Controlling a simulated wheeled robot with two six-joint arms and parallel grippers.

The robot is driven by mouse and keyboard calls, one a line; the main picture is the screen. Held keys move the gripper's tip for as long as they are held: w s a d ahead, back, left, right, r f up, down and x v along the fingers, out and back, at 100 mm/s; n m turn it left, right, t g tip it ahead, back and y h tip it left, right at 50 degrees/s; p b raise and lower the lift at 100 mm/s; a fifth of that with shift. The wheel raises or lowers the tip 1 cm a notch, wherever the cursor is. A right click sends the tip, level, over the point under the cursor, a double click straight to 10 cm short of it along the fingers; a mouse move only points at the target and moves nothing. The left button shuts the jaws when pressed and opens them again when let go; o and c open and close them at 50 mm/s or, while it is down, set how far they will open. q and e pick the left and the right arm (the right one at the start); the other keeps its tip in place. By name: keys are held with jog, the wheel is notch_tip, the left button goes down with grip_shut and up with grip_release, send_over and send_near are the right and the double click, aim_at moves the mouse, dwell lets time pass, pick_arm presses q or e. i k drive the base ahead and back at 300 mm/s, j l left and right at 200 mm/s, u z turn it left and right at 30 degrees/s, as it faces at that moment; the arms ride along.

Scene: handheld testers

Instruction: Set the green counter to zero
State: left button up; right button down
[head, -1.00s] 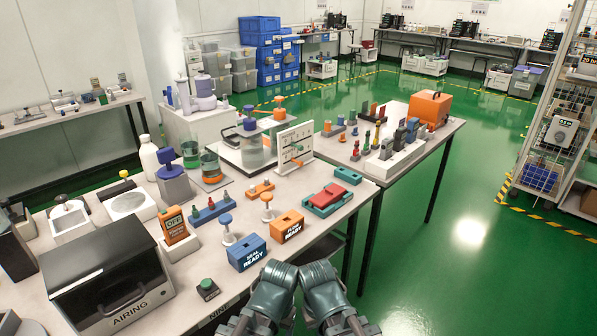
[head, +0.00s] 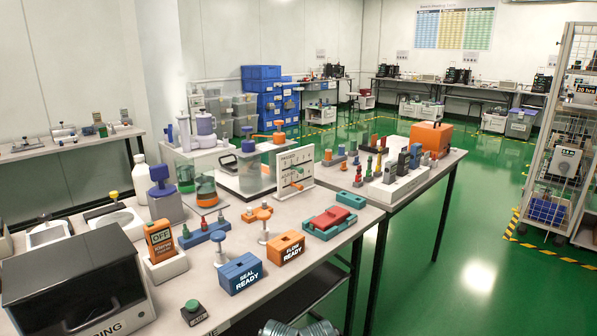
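No thing in view can be read as a green counter with certainty. A small dark box with a green button (head: 194,312) sits at the near table's front edge; its label is too small to read. On the farther table, several small upright devices, some with green parts, stand by a white rack (head: 398,188); their displays cannot be read. Neither gripper's fingers show. Only a ribbed grey-green part of my own arms shows at the bottom edge.
The near table (head: 335,238) holds a blue SEAL READY block (head: 240,273), an orange FLOW READY block (head: 286,247), an orange OFF device (head: 160,239) and a dark box (head: 75,283). An orange case (head: 431,136) is on the farther table.

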aim_at(300, 170)
jog(key=l+u, duration=0.1)
jog(key=l, duration=0.3)
jog(key=k+l+u, duration=0.1)
jog(key=l, duration=0.35)
jog(key=k+l+u, duration=0.1)
jog(key=l, duration=0.3)
jog(key=k, duration=0.05)
